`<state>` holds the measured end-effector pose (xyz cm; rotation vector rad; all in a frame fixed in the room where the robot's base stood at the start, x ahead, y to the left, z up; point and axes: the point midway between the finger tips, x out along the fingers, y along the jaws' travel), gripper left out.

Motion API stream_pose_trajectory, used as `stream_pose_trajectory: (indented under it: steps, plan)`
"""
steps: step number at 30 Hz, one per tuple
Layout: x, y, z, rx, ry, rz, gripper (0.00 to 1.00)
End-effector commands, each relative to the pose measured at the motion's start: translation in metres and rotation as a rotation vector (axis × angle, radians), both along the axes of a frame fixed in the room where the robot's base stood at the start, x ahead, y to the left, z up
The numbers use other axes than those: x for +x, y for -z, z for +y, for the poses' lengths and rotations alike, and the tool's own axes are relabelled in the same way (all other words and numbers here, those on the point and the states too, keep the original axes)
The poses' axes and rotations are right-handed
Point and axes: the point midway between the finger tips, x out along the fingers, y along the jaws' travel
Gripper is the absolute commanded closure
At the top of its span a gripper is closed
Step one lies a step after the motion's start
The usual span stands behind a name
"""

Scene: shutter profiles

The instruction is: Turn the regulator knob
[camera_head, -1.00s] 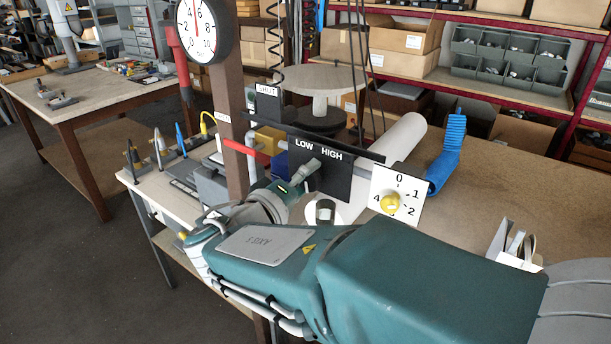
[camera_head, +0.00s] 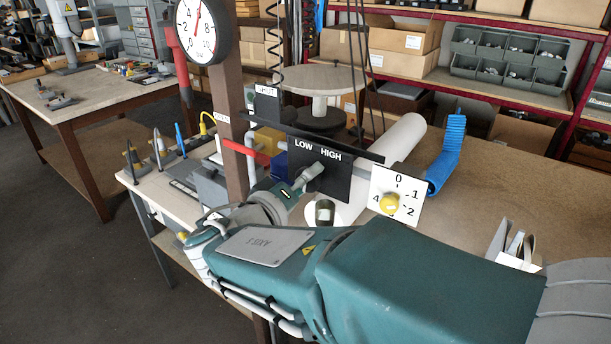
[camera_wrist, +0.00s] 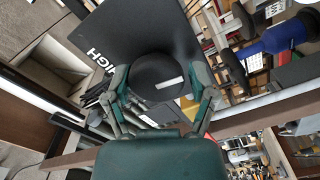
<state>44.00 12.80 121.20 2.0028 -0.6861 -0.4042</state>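The black regulator panel (camera_head: 328,176) with white LOW and HIGH lettering hangs below a dark bar. In the wrist view a round black knob (camera_wrist: 156,76) with a white mark stands out from the panel (camera_wrist: 135,30). My gripper (camera_head: 309,176) is at the panel's front left, below the lettering. In the wrist view my gripper (camera_wrist: 160,84) has one finger on each side of the knob, spread apart. I cannot tell whether the pads touch it. In the head view my gripper hides the knob.
A round gauge (camera_head: 207,30) is above. A blue coil (camera_head: 447,152) stands farther right.

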Motion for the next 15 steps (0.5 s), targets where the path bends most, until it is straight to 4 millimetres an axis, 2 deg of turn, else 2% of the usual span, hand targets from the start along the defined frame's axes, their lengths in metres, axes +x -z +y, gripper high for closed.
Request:
stream_pose_trajectory:
  steps: [15]
  plan:
    - [-0.0022,-0.0017,0.0021,0.000,-0.002,-0.004,0.01]
